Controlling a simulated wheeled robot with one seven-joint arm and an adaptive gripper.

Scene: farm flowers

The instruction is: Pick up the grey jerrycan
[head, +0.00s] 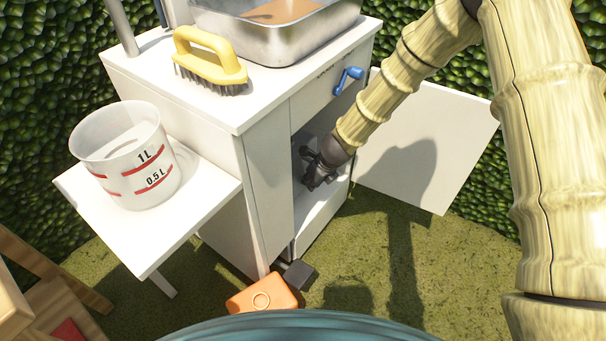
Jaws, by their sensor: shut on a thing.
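My gripper (314,180) is inside the open lower compartment of the white cabinet (268,185). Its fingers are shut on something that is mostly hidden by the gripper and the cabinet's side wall. A small pale grey patch beside the gripper fits the grey jerrycan, but I cannot make out its outline, handle or cap. I cannot tell whether it stands on the compartment floor or is lifted.
The white cabinet door (430,150) stands open to the right of my arm. A yellow brush (210,58) and a metal basin (290,38) sit on top. A measuring cup (125,160) stands on the left side shelf (205,190). An orange object (262,295) and a dark block (299,274) lie in front.

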